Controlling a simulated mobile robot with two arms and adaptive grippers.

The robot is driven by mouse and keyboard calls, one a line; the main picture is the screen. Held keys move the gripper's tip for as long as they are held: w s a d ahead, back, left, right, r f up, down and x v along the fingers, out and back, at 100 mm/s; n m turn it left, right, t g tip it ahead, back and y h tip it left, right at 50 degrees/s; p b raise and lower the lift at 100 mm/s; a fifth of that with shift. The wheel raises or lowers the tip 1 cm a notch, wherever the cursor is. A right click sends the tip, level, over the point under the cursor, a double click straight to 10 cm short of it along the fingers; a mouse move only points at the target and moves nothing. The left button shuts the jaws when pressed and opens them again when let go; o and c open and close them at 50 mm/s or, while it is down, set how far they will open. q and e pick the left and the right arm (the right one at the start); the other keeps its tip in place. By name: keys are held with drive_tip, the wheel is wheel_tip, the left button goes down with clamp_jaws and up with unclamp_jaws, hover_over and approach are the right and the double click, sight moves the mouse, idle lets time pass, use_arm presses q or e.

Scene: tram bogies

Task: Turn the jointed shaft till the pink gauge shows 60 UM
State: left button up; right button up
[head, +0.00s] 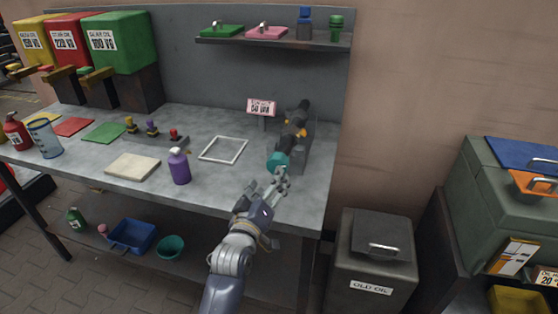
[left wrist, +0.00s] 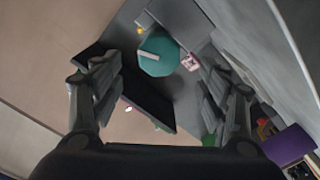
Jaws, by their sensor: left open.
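The jointed shaft (head: 293,137) is dark with yellow parts and sits on a grey stand at the right end of the bench. Its near end is a teal knob (head: 278,161). In the left wrist view the teal knob (left wrist: 165,62) looks many-sided, with a pale bar across its face. The pink gauge (head: 261,107) stands behind and left of the shaft; its small text seems to read 50 UM. My left gripper (head: 277,183) is open just in front of the knob. In the left wrist view the knob lies ahead, between the open fingers (left wrist: 160,88), apparently untouched.
A purple bottle (head: 179,166) and a white square frame (head: 223,149) are on the bench left of my arm. A shelf (head: 275,40) hangs above the shaft. The dark OLD OIL bin (head: 370,262) stands right of the bench.

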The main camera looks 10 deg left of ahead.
sight(275, 167)
use_arm(q)
drive_tip(key=w, duration=0.8)
drive_tip(key=shift+d+r, duration=0.1)
drive_tip(key=shift+w, duration=0.8)
use_arm(e)
drive_tip(key=shift+s+r, duration=0.25)
drive_tip(key=shift+s, duration=0.4)
use_arm(q)
drive_tip(key=shift+c, duration=0.5)
drive_tip(key=c, duration=1)
